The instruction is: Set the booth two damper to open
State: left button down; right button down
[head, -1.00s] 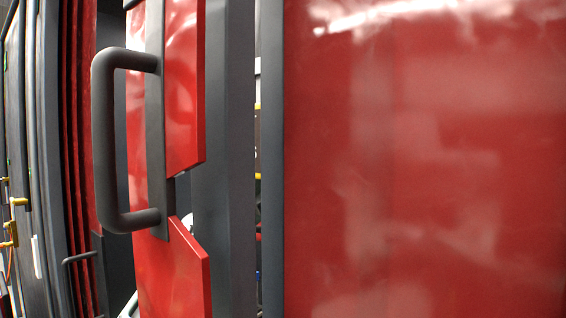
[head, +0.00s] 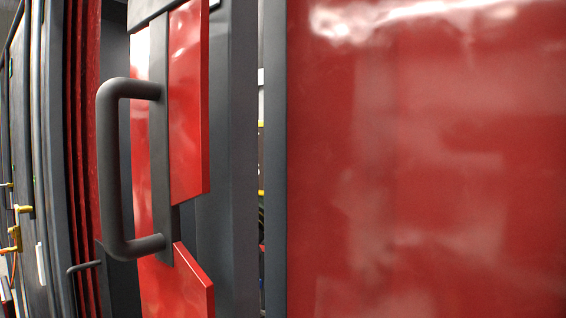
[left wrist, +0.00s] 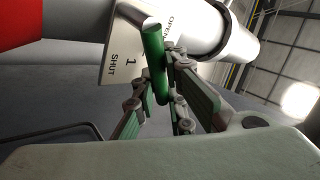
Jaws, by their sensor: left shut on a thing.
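In the left wrist view a green lever (left wrist: 154,50) stands in front of a pale plate (left wrist: 120,62). A white round duct (left wrist: 228,38) runs behind the plate. My left gripper (left wrist: 157,88) is shut on the lower end of the lever, with a finger on each side. Neither gripper shows in the head view, and my right gripper shows nowhere.
In the head view a large red panel (head: 425,160) fills the right side. A dark pull handle (head: 110,170) stands out from a red and grey panel left of centre. Dark red curtain folds (head: 85,150) hang farther left. Yellow fittings (head: 16,236) show at the left edge.

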pick_arm(q)
jog(key=shift+a, duration=0.1)
dwell(0.3)
jog(key=c, duration=2)
grip_release()
jog(key=shift+c, duration=0.2)
jog(key=v, duration=1.2)
jog(key=shift+o, duration=0.5)
